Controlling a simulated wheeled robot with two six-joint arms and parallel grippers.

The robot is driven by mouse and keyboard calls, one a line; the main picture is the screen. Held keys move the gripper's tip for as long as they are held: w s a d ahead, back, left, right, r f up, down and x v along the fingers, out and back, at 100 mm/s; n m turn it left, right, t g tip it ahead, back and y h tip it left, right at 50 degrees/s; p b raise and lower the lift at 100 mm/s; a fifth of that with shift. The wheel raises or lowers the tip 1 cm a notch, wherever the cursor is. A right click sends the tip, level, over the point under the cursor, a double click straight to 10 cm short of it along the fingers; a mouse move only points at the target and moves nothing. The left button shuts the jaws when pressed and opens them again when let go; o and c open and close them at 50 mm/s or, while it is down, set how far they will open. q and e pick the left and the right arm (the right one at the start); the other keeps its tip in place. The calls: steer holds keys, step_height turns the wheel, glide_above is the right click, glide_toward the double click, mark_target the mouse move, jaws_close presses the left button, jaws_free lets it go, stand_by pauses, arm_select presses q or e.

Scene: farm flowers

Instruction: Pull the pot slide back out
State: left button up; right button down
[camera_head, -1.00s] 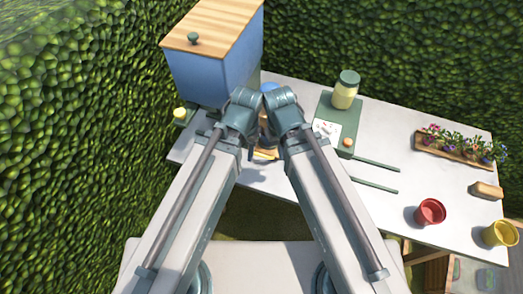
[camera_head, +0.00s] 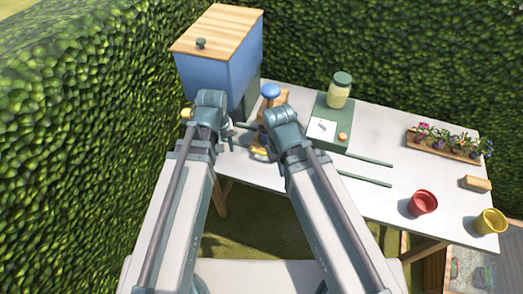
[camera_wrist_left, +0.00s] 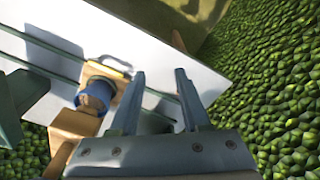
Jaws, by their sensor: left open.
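In the head view the yellow handle (camera_head: 259,153) shows between my two arms, and most of the slide is hidden. My left gripper (camera_wrist_left: 160,72) is open and empty, its fingers to the right of the pot and handle in the wrist view; it also shows in the head view (camera_head: 229,132). My right gripper is hidden behind its own arm.
A blue bin (camera_head: 212,76) with a wooden lid stands behind my left arm. A wooden piece with a blue knob (camera_head: 271,90) stands beside it. The table (camera_head: 370,130) holds a green box, jar (camera_head: 339,92), red pot (camera_head: 423,203), yellow pot (camera_head: 489,221) and flower tray (camera_head: 440,148).

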mark_target(261, 153)
arm_select(q)
steer(key=w+d+n+t, duration=0.1)
steer(key=w+d+n, duration=0.5)
steer(key=d+n, duration=0.5)
steer(key=shift+h, duration=0.3)
steer(key=f+b, duration=0.4)
steer(key=w+f+b, duration=0.1)
steer(key=f+b, duration=0.3)
steer(key=b, duration=0.1)
steer(key=w+d+f+b, duration=0.1)
steer(key=f+b, duration=0.3)
steer(key=f, duration=0.1)
steer(key=shift+w+f+b, duration=0.1)
steer(key=shift+w+b, duration=0.1)
steer(key=shift+b, duration=0.1)
jaws_close()
stand_by(0.7)
